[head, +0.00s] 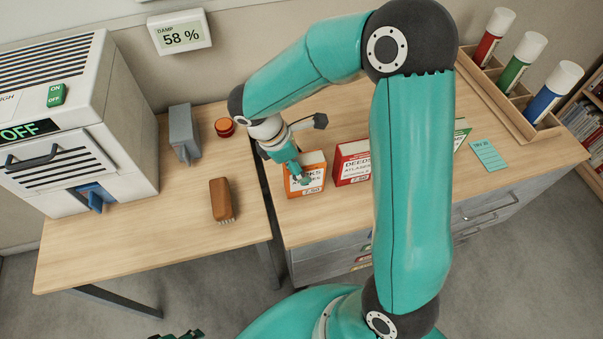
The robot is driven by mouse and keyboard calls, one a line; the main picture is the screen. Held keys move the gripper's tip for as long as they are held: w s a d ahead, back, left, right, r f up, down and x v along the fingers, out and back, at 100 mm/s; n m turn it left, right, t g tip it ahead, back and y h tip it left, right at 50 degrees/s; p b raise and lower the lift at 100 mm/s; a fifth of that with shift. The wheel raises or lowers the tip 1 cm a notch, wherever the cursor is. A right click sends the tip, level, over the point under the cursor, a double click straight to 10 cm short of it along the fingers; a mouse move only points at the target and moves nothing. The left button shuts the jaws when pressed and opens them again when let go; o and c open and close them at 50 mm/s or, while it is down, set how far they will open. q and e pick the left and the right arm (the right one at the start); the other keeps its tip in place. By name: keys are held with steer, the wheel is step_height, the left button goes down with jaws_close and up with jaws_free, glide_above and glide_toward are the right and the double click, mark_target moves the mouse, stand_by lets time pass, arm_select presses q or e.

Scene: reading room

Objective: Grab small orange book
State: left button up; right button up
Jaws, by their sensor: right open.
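The small orange book (315,158) stands upright near the left front edge of the right-hand desk, its white label facing me. My right gripper (301,174) is open, pointing down at the book and covering part of its left side and label. I cannot tell whether the fingers touch the book. Dark and teal tips (181,335), which look like my left gripper, just show at the bottom edge; their opening cannot be made out.
A red book (352,164) stands right of the orange one. My right arm hides much of the desk (345,220) beyond it. A brush (221,200), grey bookend (184,134) and red round object (225,127) are on the left table. A tube rack (505,110) stands far right.

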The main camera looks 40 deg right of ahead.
steer(key=x, duration=0.3)
steer(key=shift+f, duration=0.2)
steer(key=shift+c, duration=0.2)
steer(key=shift+w, duration=0.1)
jaws_close()
